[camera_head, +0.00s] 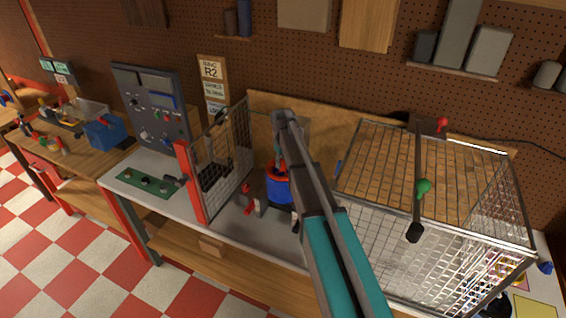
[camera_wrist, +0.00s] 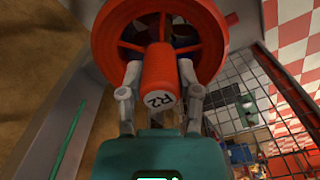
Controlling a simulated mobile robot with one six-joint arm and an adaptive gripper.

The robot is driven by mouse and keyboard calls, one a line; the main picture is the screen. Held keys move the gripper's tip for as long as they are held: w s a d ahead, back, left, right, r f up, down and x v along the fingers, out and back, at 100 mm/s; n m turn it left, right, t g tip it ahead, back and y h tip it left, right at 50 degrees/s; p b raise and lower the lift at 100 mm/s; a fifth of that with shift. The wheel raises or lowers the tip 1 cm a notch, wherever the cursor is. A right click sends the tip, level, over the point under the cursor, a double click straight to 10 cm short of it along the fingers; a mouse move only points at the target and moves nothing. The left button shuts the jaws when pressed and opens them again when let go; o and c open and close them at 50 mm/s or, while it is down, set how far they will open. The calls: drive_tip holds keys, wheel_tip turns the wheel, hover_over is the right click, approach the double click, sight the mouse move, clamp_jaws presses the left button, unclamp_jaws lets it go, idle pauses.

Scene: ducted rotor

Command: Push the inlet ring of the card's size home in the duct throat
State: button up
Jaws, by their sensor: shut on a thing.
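The card (camera_head: 210,72) on the back wall reads "RING R2". A red spoked inlet ring (camera_wrist: 205,28) fills the top of the wrist view; its red centre grip is marked R2. My gripper (camera_wrist: 160,80) is shut on that grip, one finger on each side. In the head view the red ring (camera_head: 276,168) shows under my gripper (camera_head: 279,158), at the top of the blue duct (camera_head: 278,188) on the bench. My arm partly hides both. I cannot tell how deep the ring sits in the throat.
A mesh panel with a red post (camera_head: 190,185) stands just left of the duct. A large wire cage (camera_head: 440,235) with red and green knobs stands to the right. A grey control panel (camera_head: 150,105) and a green board (camera_head: 145,183) are further left.

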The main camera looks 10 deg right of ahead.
drive_tip(key=shift+f, duration=0.1)
drive_tip(key=o, duration=1.2)
drive_tip(key=shift+c, duration=0.2)
wheel_tip(320, 180, up, 8)
drive_tip(key=p, duration=0.8)
drive_tip(key=shift+r, duration=0.25)
drive_tip(key=s+f+m+b, duration=0.2)
drive_tip(key=s+f+b, duration=0.9)
drive_tip(key=s, duration=0.3)
drive_tip(key=s+f+m+b, duration=0.2)
drive_tip(key=s+f+b, duration=1)
drive_tip(key=s, duration=0.3)
drive_tip(key=shift+a+f+m, duration=0.2)
drive_tip(key=shift+a+m, duration=0.1)
drive_tip(key=shift+m, duration=0.1)
